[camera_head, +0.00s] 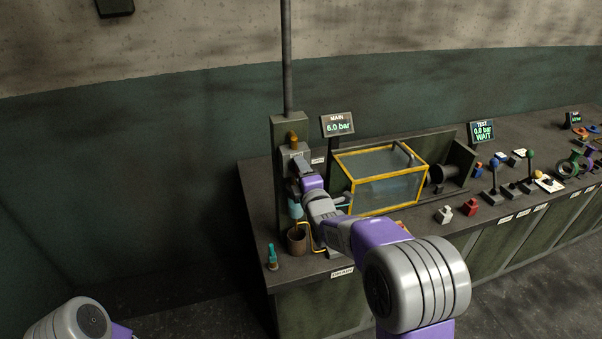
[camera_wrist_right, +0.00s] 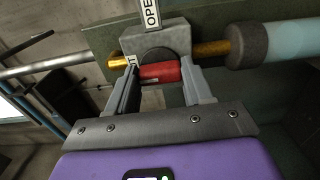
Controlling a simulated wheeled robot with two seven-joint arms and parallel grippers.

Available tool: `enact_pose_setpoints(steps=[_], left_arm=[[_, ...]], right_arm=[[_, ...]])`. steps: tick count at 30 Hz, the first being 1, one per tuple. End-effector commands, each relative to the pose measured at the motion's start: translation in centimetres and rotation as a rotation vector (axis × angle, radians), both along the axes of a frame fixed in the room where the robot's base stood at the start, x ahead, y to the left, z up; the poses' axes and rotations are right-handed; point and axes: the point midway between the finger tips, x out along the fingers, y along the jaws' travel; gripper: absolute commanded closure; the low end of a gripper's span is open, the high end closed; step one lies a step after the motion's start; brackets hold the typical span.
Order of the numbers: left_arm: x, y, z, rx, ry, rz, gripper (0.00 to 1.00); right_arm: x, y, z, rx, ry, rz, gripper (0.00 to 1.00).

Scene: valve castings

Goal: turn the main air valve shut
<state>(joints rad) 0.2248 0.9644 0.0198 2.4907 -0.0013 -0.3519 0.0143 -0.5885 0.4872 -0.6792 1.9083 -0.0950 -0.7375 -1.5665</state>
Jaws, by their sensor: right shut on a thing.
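The main air valve is a grey block (camera_wrist_right: 158,40) on a brass pipe (camera_wrist_right: 212,48) in the right wrist view. In the head view the brass pipe (camera_head: 292,138) shows on the green upright panel at the left end of the bench. A red handle (camera_wrist_right: 160,72) sits on the valve, lying roughly along the pipe. My right gripper (camera_wrist_right: 158,70) is shut on it, one finger on each side. An OPEN label (camera_wrist_right: 150,14) points away from the gripper; another label by the left finger is mostly hidden. The MAIN display (camera_head: 338,126) reads 6.0 bar. My left gripper is out of view.
A yellow-framed clear box (camera_head: 385,183) stands close to the right of my right gripper. A brown cup (camera_head: 297,242) and a teal bottle-like item (camera_head: 271,257) are below it. The TEST display (camera_head: 483,131) reads 0.0 bar, WAIT. Levers and small blocks lie farther right.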

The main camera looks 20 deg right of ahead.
Motion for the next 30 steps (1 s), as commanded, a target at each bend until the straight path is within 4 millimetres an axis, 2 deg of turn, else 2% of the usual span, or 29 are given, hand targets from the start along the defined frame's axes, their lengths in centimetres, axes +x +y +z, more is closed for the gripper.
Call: enact_pose_setpoints(steps=[4, 5, 9, 20, 30], left_arm=[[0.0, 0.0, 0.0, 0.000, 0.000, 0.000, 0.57], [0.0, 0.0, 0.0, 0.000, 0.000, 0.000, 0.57], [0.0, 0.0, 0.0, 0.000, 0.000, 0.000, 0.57], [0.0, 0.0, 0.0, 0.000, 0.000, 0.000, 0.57], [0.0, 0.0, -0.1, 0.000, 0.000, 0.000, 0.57]], right_arm=[[0.0, 0.0, 0.1, -0.004, -0.003, 0.000, 0.79], [0.0, 0.0, 0.1, -0.004, -0.003, 0.000, 0.44], [0.0, 0.0, 0.1, -0.003, -0.002, 0.000, 0.23], [-0.4, 0.0, 0.1, 0.000, -0.001, 0.000, 0.23], [-5.3, -0.2, 0.1, 0.002, -0.001, 0.001, 0.23]])
